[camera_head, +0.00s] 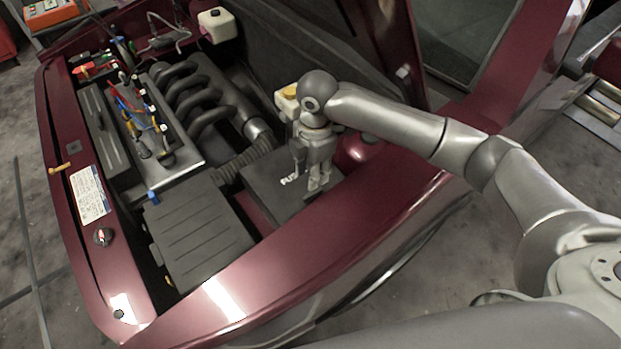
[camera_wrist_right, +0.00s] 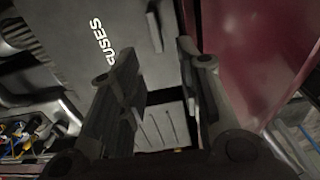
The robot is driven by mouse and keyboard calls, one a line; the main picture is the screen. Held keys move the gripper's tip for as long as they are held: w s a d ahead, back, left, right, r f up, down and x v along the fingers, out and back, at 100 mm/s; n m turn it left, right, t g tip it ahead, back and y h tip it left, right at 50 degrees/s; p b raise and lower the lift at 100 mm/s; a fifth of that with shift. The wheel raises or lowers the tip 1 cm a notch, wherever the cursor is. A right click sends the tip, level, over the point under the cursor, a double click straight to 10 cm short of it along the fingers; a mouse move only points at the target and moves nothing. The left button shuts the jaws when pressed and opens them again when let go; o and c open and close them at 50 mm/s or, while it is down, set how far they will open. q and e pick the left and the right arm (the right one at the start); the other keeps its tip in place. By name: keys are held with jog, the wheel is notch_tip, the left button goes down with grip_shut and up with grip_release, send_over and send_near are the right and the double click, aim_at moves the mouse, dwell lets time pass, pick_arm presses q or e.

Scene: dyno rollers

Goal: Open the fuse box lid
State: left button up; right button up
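The fuse box lid (camera_head: 268,189) is a flat dark grey panel with white "FUSES" lettering, lying in the engine bay just inside the near fender. It looks closed. In the right wrist view the lid (camera_wrist_right: 85,50) fills the upper left, with a latch-like piece at its right edge. My right gripper (camera_head: 319,188) points down over the lid's right end and hides part of it. In the wrist view its two fingers (camera_wrist_right: 156,55) stand apart with nothing between them. I cannot tell whether a finger touches the lid. My left gripper is not in view.
A ribbed black box (camera_head: 200,238) sits left of the fuse box. The engine (camera_head: 150,125) with coloured wires and curved pipes lies behind it. The maroon fender (camera_head: 330,240) runs along the near side. A yellow-capped reservoir (camera_head: 287,100) stands behind my right gripper.

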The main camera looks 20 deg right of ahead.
jog(key=w+d, duration=0.1)
jog(key=w, duration=0.1)
send_over(316, 191)
notch_tip(316, 191, down, 4)
jog(key=shift+s+r+p, duration=0.1)
jog(key=shift+s+p, duration=0.05)
jog(key=shift+p, duration=0.25)
notch_tip(316, 191, down, 5)
jog(key=shift+f+p, duration=0.1)
jog(key=shift+p, duration=0.25)
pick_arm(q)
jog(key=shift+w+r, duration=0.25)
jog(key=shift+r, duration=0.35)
pick_arm(e)
jog(key=shift+f, duration=0.35)
jog(key=shift+c, duration=0.2)
grip_shut()
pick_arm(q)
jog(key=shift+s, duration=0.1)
